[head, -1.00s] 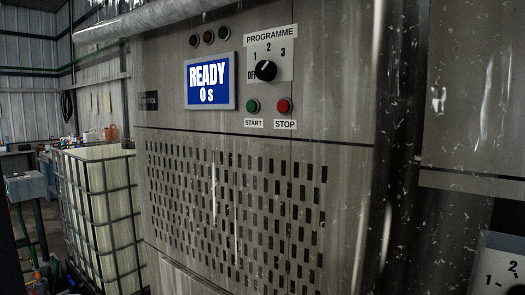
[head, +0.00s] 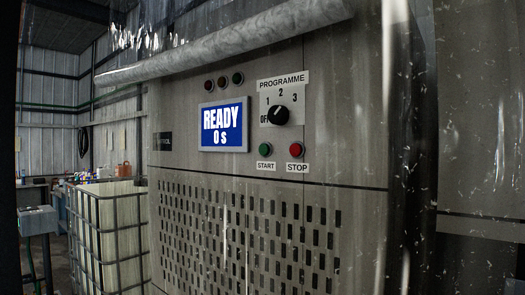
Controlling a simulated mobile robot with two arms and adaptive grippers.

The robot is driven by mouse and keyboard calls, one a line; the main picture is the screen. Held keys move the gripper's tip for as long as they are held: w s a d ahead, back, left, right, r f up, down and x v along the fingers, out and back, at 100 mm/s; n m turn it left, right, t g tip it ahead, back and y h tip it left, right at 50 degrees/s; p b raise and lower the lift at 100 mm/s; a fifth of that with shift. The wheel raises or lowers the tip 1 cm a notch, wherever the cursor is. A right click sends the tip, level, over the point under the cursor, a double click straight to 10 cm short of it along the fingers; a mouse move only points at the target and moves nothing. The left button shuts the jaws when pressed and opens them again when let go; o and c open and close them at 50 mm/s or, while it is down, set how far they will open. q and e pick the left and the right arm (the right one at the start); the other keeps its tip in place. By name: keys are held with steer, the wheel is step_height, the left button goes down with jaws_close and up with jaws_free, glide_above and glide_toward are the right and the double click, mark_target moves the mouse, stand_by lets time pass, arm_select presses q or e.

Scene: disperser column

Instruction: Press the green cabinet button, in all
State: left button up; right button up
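The green START button (head: 264,149) is on the cabinet's (head: 350,120) front panel, above a white START label (head: 266,166). The red STOP button (head: 296,149) is just to its right. A blue display (head: 223,125) to the left reads READY 0 s. Above the buttons is the PROGRAMME selector knob (head: 279,115), with positions OFF, 1, 2 and 3 around it. Neither of my grippers is in view.
A slotted vent (head: 240,230) fills the lower cabinet front. A caged container (head: 108,240) stands left of the cabinet. A grey pipe (head: 230,40) runs across above the panel. A grey box on a stand (head: 37,221) is at far left.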

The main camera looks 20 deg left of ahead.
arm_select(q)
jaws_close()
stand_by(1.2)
